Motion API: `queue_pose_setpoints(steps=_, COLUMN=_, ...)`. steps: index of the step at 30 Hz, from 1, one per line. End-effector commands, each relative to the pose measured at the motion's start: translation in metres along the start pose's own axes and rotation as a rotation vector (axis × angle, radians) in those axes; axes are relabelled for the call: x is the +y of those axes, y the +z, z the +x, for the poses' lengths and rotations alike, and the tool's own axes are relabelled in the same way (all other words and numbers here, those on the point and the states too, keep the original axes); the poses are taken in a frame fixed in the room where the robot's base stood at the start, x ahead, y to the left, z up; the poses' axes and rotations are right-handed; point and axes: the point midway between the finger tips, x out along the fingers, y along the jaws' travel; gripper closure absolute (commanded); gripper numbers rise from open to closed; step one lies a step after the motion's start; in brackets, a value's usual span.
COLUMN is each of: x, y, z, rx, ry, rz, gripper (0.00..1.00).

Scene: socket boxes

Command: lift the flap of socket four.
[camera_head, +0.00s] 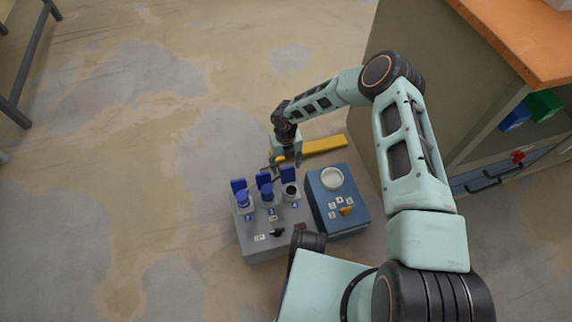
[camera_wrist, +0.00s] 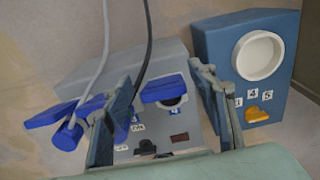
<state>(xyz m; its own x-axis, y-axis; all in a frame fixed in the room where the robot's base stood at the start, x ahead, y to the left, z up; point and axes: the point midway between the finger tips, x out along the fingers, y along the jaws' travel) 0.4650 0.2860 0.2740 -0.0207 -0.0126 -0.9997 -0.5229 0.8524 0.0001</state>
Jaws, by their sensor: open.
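A grey socket box (camera_head: 262,243) stands on the floor with a row of blue-flapped sockets. Socket four is the right one, marked 4 (camera_wrist: 175,112); its dark round opening (camera_head: 291,191) shows, with nothing plugged in. Its blue flap (camera_head: 288,175) stands raised behind the opening; it also shows in the wrist view (camera_wrist: 160,90). My gripper (camera_head: 285,163) is open just behind and above this flap. In the wrist view the flap lies between the spread fingers (camera_wrist: 166,100); whether a finger touches it I cannot tell.
Two other sockets hold blue plugs (camera_head: 243,199) (camera_head: 267,196), with their flaps raised. A blue box (camera_head: 353,218) with a white round socket stands right of the grey box. A yellow bar (camera_head: 325,145) lies behind. A workbench (camera_head: 490,90) fills the right; floor at left is free.

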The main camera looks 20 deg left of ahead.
Motion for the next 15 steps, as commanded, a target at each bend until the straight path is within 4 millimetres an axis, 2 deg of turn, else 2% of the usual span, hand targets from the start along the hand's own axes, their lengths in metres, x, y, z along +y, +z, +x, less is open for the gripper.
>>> queue_pose_setpoints(steps=5, x=-0.001, y=0.001, z=-0.024, rx=-0.002, ry=-0.001, rz=0.000, gripper=0.47)
queue_pose_setpoints(steps=15, x=-0.001, y=0.001, z=-0.092, rx=-0.004, ry=-0.001, rz=0.000, gripper=0.47)
